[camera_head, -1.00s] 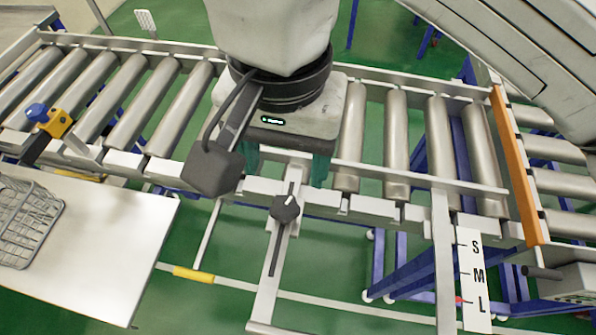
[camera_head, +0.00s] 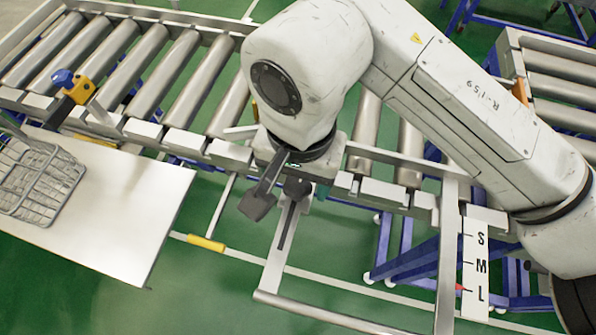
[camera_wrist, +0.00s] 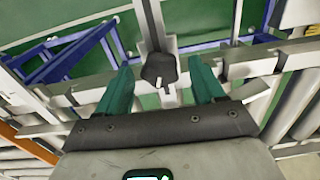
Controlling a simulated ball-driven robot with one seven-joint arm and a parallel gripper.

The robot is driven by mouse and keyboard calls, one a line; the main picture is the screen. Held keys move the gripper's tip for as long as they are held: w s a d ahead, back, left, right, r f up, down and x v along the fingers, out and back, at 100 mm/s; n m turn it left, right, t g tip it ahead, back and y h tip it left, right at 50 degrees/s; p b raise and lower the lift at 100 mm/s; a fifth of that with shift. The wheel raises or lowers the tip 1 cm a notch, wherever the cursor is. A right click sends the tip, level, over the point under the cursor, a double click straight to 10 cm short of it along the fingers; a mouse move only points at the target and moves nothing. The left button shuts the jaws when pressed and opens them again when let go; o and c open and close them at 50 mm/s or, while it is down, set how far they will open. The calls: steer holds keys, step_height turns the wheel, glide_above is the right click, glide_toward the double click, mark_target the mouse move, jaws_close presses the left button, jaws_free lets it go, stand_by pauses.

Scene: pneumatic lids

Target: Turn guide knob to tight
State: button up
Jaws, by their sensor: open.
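The guide knob (camera_head: 297,187) is a small dark knob on a slotted metal bar (camera_head: 284,232) in front of the roller conveyor. In the wrist view the knob (camera_wrist: 159,70) appears between the two green fingers of my gripper (camera_wrist: 160,66), with a visible gap on each side. My gripper is open and empty. In the head view one green finger (camera_head: 322,191) shows just right of the knob; the other is hidden by my wrist. I cannot tell how far above the knob the fingertips are, nor read the knob's setting.
A white scale plate (camera_head: 476,265) marked S, M, L stands right, with a red pointer (camera_head: 460,287) near L. A metal table (camera_head: 120,205) with a wire basket (camera_head: 40,180) is at left. A yellow-blue clamp (camera_head: 72,86) sits on the conveyor rail (camera_head: 205,147). Guide rails run along the front.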

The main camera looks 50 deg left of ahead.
steer(key=c, duration=1.1)
steer(key=shift+o, duration=0.2)
